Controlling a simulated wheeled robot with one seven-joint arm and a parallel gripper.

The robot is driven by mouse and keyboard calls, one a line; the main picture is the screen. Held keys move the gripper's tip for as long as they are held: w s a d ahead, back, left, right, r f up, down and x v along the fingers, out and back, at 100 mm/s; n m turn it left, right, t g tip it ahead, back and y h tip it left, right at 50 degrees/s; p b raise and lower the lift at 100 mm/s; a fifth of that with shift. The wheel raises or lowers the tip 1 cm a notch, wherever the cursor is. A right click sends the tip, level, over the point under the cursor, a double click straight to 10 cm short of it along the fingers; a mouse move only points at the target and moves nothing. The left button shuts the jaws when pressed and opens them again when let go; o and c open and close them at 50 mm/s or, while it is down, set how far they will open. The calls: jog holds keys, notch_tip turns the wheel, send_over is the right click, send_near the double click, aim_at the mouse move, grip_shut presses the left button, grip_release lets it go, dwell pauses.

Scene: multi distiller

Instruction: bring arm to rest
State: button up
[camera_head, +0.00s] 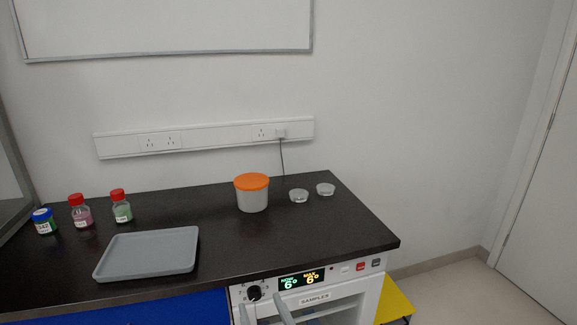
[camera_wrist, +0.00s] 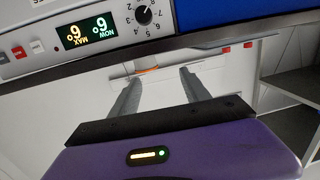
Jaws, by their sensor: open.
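My gripper (camera_wrist: 160,77) is open in the wrist view, with two grey fingers apart and nothing between them. Its purple and black body fills the bottom of that view. In the head view my gripper (camera_head: 262,303) shows only as grey fingertips at the bottom edge, in front of the white appliance (camera_head: 347,290) labelled SAMPLES. The appliance's control panel, with a knob and a lit display (camera_wrist: 90,33), lies across the top left of the wrist view, upside down. I cannot tell whether the fingers touch the appliance front.
The dark bench (camera_head: 300,228) holds a grey tray (camera_head: 150,252), an orange-lidded tub (camera_head: 252,194), two small clear dishes (camera_head: 299,196) and several capped bottles (camera_head: 81,212) at left. Floor at right is mostly clear, apart from a yellow object (camera_head: 394,302) beside the appliance.

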jog(key=s+d+m+h+p, duration=0.1)
jog(key=s+d+h, duration=0.1)
jog(key=s+d, duration=0.6)
jog(key=s+d+r+m+h+p, duration=0.1)
jog(key=s+d, duration=0.7)
jog(key=s, duration=1)
jog(key=s+d+m+g+h+p, duration=0.1)
jog(key=s+d+m+h+p, duration=0.1)
jog(key=s+d, duration=0.7)
jog(key=s+h+p, duration=0.1)
jog(key=s, duration=0.4)
jog(key=shift+r, duration=0.3)
jog(key=shift+d, duration=0.1)
